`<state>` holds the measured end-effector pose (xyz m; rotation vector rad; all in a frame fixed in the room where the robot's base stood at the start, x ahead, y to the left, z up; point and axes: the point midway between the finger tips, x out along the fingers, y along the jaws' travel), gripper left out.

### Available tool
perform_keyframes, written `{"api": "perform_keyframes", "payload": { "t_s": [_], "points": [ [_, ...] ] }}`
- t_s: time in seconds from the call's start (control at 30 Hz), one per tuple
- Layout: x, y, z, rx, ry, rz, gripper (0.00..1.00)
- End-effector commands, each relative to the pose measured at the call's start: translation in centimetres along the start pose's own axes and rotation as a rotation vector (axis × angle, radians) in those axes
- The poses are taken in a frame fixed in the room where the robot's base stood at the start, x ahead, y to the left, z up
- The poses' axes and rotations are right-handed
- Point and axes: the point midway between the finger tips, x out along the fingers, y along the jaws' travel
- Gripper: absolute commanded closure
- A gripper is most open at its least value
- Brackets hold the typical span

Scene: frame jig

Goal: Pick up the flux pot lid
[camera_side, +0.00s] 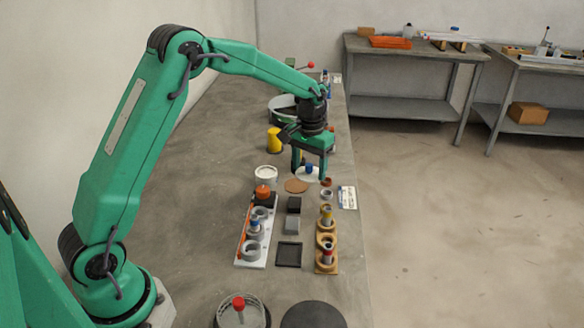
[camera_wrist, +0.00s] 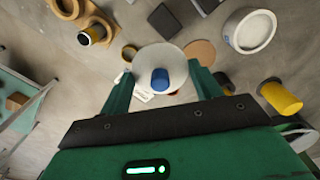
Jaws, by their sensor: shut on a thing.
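The flux pot lid is a whitish disc (camera_side: 314,178) with a blue knob (camera_side: 309,168). In the wrist view the lid (camera_wrist: 171,57) lies between my two fingers, its knob (camera_wrist: 160,80) facing the camera. My gripper (camera_side: 308,174) points down and is shut on the lid, with the fingers at opposite sides of its rim. Whether the lid is clear of the bench is hard to tell.
A brown round mat (camera_side: 296,186) lies close by the lid. A yellow cylinder (camera_side: 274,140) stands behind the white pot. Nearer are a white rack (camera_side: 241,257) with grey rings, dark square blocks (camera_side: 294,204) and tan stands (camera_side: 326,266). The bench's right edge is close.

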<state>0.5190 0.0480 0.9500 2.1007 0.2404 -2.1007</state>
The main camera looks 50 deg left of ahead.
Motion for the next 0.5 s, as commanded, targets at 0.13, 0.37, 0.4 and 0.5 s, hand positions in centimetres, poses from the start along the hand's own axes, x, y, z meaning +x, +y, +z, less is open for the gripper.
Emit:
{"api": "perform_keyframes", "payload": {
  "t_s": [0.13, 0.37, 0.4, 0.5],
  "points": [
    [-1.1, 1.7, 1.0, 0.002, 0.001, 0.0, 0.58],
    [-1.9, 2.8, 1.7, 0.0, -0.001, 0.0, 0.58],
    [-2.0, 2.9, 1.8, 0.0, -0.001, 0.0, 0.58],
    [-2.0, 2.9, 1.8, 0.0, -0.001, 0.0, 0.58]
  ]
}}
